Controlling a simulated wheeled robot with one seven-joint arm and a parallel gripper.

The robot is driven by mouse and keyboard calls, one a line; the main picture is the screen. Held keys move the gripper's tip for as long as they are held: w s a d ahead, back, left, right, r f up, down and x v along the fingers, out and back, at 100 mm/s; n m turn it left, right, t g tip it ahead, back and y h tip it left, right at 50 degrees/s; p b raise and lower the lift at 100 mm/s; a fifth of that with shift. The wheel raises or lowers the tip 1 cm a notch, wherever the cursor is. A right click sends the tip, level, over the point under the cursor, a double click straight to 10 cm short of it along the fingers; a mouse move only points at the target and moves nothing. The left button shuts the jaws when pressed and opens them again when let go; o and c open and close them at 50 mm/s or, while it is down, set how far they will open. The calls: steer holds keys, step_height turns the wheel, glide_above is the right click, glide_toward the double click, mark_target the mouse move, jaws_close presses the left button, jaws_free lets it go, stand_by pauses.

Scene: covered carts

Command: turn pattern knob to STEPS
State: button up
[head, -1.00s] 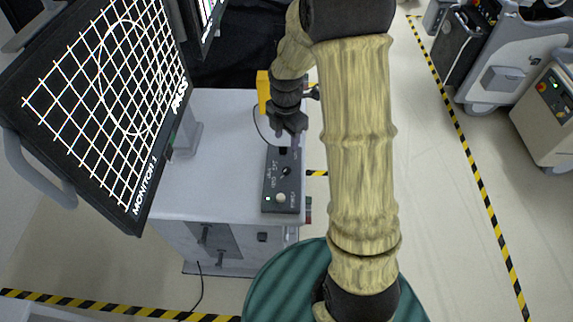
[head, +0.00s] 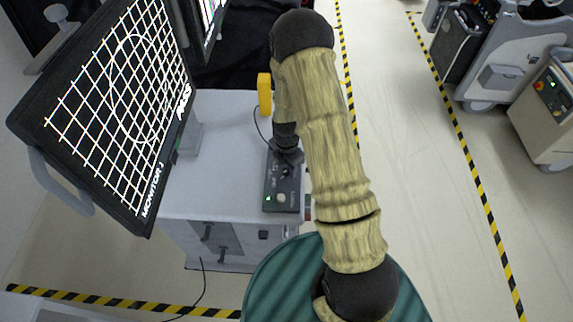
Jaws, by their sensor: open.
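A dark control box (head: 270,180) lies on the white cart top in the head view, with a lit green light and a pale round knob (head: 281,198) at its near end. My gripper (head: 289,165) is open and points down over the middle and far part of the box. It covers the dark knob there, so I cannot see the knob's pointer or whether the fingers touch it. The box's labels are too small to read. The monitor (head: 125,95) at the left shows a white grid with a circle on black.
A yellow block (head: 264,94) stands behind the box, with a dark cable beside it. The white cart top (head: 225,150) is clear left of the box. A second monitor (head: 208,20) stands behind. Other carts (head: 545,110) are at the right, beyond open taped floor.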

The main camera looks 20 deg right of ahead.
steer(key=shift+f, duration=0.4)
steer(key=shift+c, duration=0.2)
steer(key=c, duration=0.9)
steer(key=shift+c, duration=0.2)
steer(key=shift+m+b, duration=0.35)
steer(key=shift+m, duration=0.05)
steer(key=m+b, duration=0.2)
steer(key=m, duration=0.1)
steer(key=shift+f, duration=0.1)
steer(key=m+b, duration=0.2)
steer(key=m, duration=0.3)
steer(key=shift+r, duration=0.2)
